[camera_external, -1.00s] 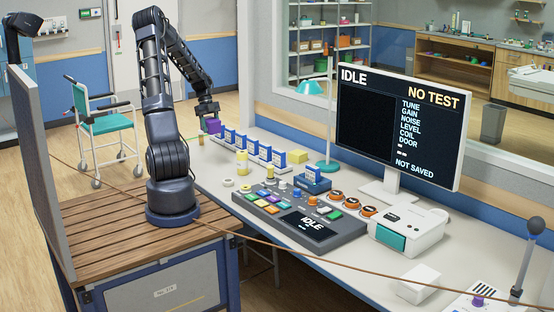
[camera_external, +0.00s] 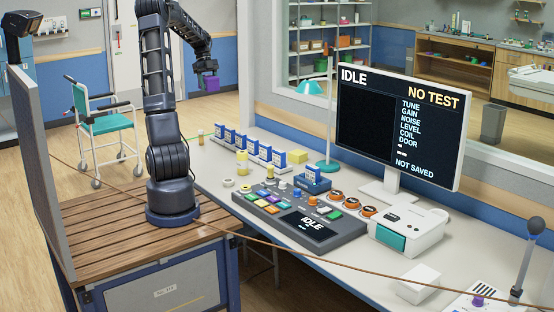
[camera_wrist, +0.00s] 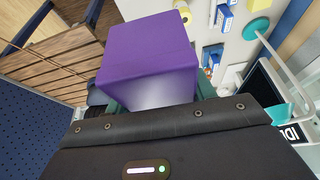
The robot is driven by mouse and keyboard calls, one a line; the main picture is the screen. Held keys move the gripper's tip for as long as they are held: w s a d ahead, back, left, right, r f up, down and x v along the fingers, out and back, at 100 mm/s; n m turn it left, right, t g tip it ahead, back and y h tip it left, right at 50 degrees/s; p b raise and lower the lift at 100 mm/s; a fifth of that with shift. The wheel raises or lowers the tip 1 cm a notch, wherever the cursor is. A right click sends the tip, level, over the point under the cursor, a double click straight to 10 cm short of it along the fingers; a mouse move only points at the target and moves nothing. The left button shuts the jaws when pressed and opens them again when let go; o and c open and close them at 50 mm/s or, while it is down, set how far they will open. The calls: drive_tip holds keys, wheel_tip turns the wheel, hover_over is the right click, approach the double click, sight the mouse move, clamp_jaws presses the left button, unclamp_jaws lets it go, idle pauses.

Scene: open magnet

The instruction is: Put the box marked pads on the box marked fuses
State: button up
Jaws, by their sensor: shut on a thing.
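My gripper (camera_external: 208,73) is shut on a purple box (camera_external: 210,83) and holds it in the air above the far left end of the table. In the wrist view the purple box (camera_wrist: 148,62) fills the upper middle, between the dark teal fingers. No lettering can be read on its visible faces, so I cannot tell whether it is the one marked pads. A yellow box (camera_external: 298,156) sits on the table behind the row of blue-and-white holders. Its marking is too small to read, so I cannot tell whether it is the fuses box.
Blue-and-white holders (camera_external: 240,142) stand in a row on the table. A small orange-brown bottle (camera_external: 201,137) stands at the far left end.

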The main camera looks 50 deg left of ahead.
wheel_tip(320, 180, up, 14)
drive_tip(key=f, duration=0.1)
drive_tip(key=w+d+r+m+g, duration=0.2)
drive_tip(key=w+d+m, duration=0.3)
drive_tip(key=w+d, duration=1.8)
drive_tip(key=w+d+r+m+g+y, duration=0.15)
drive_tip(key=w+d, duration=0.25)
drive_tip(key=d, duration=1.2)
drive_tip(key=w+d+f+m+t, duration=0.1)
drive_tip(key=w+d+m, duration=0.3)
drive_tip(key=d, duration=1.1)
drive_tip(key=s+d+m, duration=0.1)
drive_tip(key=d, duration=1.8)
drive_tip(key=m+g+y, duration=0.2)
drive_tip(key=m+y, duration=0.1)
drive_tip(key=m, duration=0.3)
hover_over(416, 279)
drive_tip(key=w, duration=0.1)
wheel_tip(416, 279, down, 3)
drive_tip(key=f, duration=4.5)
drive_tip(key=shift+w+f, duration=0.15)
drive_tip(key=shift+w, duration=0.05)
drive_tip(key=shift+f, duration=0.1)
